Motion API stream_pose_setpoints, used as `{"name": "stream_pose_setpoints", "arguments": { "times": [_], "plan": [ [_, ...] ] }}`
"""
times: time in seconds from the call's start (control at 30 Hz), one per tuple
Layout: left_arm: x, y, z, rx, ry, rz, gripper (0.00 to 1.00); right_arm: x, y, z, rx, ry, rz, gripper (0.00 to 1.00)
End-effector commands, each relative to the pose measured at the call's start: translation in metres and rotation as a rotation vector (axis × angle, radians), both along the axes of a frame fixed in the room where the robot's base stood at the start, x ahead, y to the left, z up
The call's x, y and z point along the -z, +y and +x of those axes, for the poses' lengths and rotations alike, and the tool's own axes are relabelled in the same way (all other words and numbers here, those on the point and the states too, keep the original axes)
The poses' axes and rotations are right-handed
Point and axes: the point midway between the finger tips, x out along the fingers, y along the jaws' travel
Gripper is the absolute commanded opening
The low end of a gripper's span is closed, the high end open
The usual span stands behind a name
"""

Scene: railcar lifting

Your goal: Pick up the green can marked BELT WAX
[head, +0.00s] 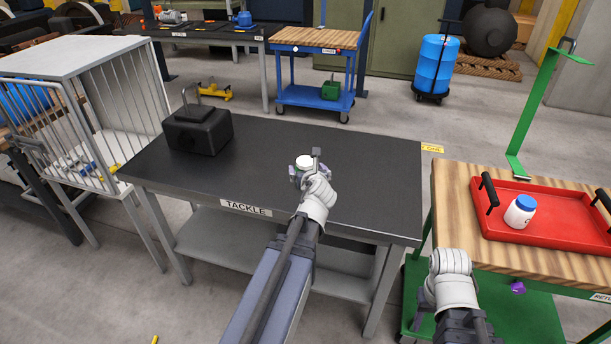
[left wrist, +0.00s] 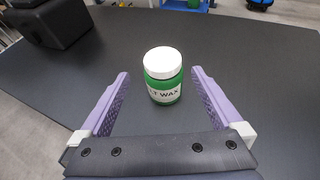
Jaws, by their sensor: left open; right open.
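The green can marked BELT WAX (left wrist: 162,77) stands upright on the black tabletop, and its label reads "LT WAX" from this side. It has a white lid. In the head view the white lid of the can (head: 304,161) shows just beyond my left gripper (head: 307,170), which hides most of its body. In the left wrist view my left gripper (left wrist: 160,92) is open, with a purple finger on each side of the can and gaps to both. My right gripper (head: 448,265) is open in front of the wooden-topped cart; its fingers are mostly hidden.
The TACKLE table (head: 375,200) also holds a black block-like weight (head: 197,132) at the left. A wooden-topped cart (head: 450,205) at the right carries a red tray (head: 560,238) with a white, blue-lidded jar (head: 520,212). A barred cage (head: 100,85) stands left. The table right of the can is clear.

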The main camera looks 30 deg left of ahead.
Motion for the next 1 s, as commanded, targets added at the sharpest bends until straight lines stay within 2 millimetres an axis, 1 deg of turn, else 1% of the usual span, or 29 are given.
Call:
{"name": "stream_pose_setpoints", "arguments": {
  "times": [0.03,0.13,0.33,0.43,0.7,0.8,0.97,1.0],
  "plan": [
    [0.004,0.004,0.006,-0.002,-0.001,-0.001,1.0,0.004,0.0,0.0,0.0,0.0,0.0,0.5],
    [0.009,0.01,0.014,-0.002,-0.001,-0.003,1.0,0.009,0.0,0.0,0.0,0.0,0.0,0.5],
    [0.01,0.012,0.017,-0.002,0.001,-0.002,1.0,0.009,0.0,0.0,0.0,0.0,0.0,0.5],
    [0.014,0.016,0.023,-0.002,0.0,-0.003,1.0,0.014,0.0,0.0,0.0,0.0,0.0,0.5],
    [0.03,0.034,0.053,-0.002,0.0,-0.004,1.0,0.03,0.0,0.0,0.0,0.0,0.0,0.5],
    [0.031,0.038,0.056,-0.002,-0.001,-0.003,1.0,0.031,0.0,0.0,0.0,0.0,0.0,0.5],
    [0.03,0.037,0.055,-0.002,0.0,-0.003,1.0,0.03,0.0,0.0,0.0,0.0,0.0,0.5],
    [0.03,0.037,0.055,-0.002,0.0,-0.003,0.98,0.03,0.0,0.0,0.0,0.0,0.0,0.5]
  ]
}}
